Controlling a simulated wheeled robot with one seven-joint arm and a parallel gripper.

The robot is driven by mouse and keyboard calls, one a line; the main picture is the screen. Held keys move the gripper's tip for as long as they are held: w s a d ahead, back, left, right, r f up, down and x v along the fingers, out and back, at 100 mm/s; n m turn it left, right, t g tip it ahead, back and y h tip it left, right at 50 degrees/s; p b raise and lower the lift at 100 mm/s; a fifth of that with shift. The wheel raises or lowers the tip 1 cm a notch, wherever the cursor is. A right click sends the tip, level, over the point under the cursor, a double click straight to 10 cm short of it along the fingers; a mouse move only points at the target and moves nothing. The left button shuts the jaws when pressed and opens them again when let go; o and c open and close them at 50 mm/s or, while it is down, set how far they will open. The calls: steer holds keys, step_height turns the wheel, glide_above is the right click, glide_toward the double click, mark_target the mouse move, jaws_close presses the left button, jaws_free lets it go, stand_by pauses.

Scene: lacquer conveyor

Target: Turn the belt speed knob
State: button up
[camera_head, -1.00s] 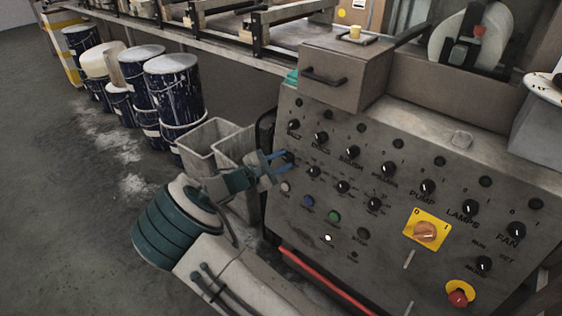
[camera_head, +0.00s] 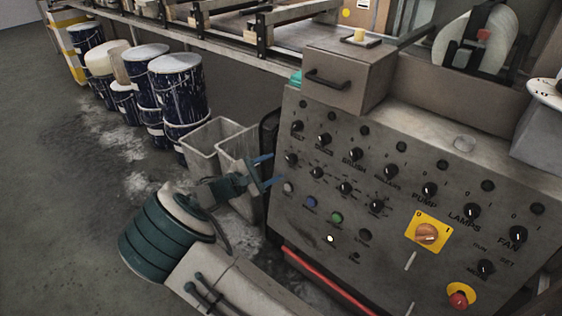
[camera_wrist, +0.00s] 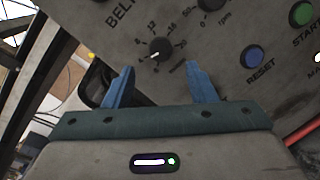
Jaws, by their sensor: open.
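The belt speed knob (camera_wrist: 159,50) is a small black dial with a white mark and a printed number scale, under the word BELT in the wrist view. It also shows in the head view as the leftmost knob of the second row (camera_head: 291,158). My gripper (camera_wrist: 160,70) is open, its two blue fingers pointing at the panel. In the wrist view the knob lies just beyond the gap between the fingertips, with nothing between them. In the head view my gripper (camera_head: 272,170) is at the panel's left edge, seemingly apart from the knob.
The grey control panel (camera_head: 400,262) carries several other knobs and buttons, a yellow-backed orange switch (camera_head: 426,233) and a red stop button (camera_head: 459,299). Grey bins (camera_head: 210,137) stand behind my gripper. Paint-splashed drums (camera_head: 178,85) stand farther left. Open floor lies at the left.

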steer(key=p+v, duration=0.1)
steer(key=v, duration=0.7)
steer(key=shift+s+a, duration=0.2)
steer(key=shift+a, duration=0.05)
steer(key=s+d+r+m+g+y+p, duration=0.25)
steer(key=d+r+m+g+p, duration=0.35)
steer(key=d, duration=0.5)
steer(key=s+d+r+m+g+y+p, duration=0.2)
steer(key=s+d+r+m+g+p, duration=0.15)
steer(key=d+r, duration=0.55)
steer(key=s+d+r+m+y+p, duration=0.4)
steer(key=s+r+p, duration=0.2)
steer(key=s+r, duration=0.3)
steer(key=s+d+r+m+y+p, duration=0.4)
steer(key=s+r+m+p, duration=0.1)
steer(key=s+r, duration=0.4)
steer(key=shift+s+d+t+p, duration=0.3)
steer(key=shift+s+t+p, duration=0.1)
steer(key=shift+s, duration=0.1)
